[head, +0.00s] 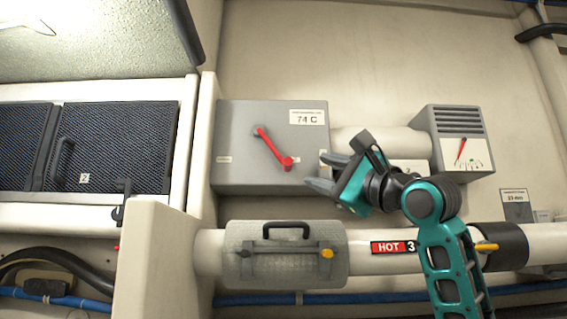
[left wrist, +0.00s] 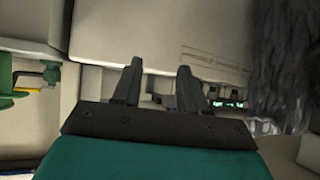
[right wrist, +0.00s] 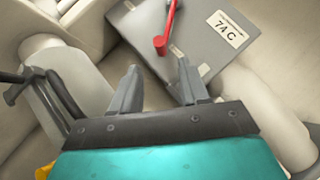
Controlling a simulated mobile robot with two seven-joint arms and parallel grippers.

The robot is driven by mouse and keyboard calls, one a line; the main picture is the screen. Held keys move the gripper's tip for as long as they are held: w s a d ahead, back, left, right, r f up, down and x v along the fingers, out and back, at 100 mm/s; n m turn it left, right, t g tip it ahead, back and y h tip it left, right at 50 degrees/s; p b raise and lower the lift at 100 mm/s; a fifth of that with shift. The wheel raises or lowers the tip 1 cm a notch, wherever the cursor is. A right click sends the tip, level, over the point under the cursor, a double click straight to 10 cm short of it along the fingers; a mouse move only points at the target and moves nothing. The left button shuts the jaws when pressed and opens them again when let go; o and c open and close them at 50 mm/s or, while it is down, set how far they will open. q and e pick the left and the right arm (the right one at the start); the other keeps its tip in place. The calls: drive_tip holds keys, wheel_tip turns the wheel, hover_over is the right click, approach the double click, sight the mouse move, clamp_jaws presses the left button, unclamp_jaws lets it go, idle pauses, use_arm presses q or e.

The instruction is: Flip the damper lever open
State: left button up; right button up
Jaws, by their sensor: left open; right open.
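The red damper lever (head: 273,147) is on the front of a grey box (head: 236,122) marked 74 C. It slants from a pivot at upper left to a round knob at lower right. In the right wrist view the lever (right wrist: 167,30) shows just beyond the fingertips, on the grey box (right wrist: 136,25). My right gripper (head: 328,172) is open, a little right of the knob and apart from it in the picture; its open fingers (right wrist: 158,78) are empty. My left gripper (left wrist: 158,75) is open and empty, seen only in its own wrist view, away from the lever.
Below the box runs a pale pipe with a HOT label (head: 394,247) and a grey padded cover (head: 285,254) with a black handle. A vented gauge box (head: 455,140) stands to the right. Dark mesh panels (head: 115,150) are at the left. The wall above is clear.

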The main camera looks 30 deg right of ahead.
sight(288, 167)
drive_tip(key=p+x, duration=0.3)
drive_tip(key=x, duration=0.6)
drive_tip(key=shift+w+r, duration=0.25)
drive_tip(key=shift+r, duration=0.05)
drive_tip(key=shift+w+a+r, duration=0.1)
drive_tip(key=shift+w+a, duration=0.05)
drive_tip(key=shift+w, duration=0.5)
drive_tip(key=shift+c, duration=0.3)
drive_tip(key=c, duration=0.6)
clamp_jaws()
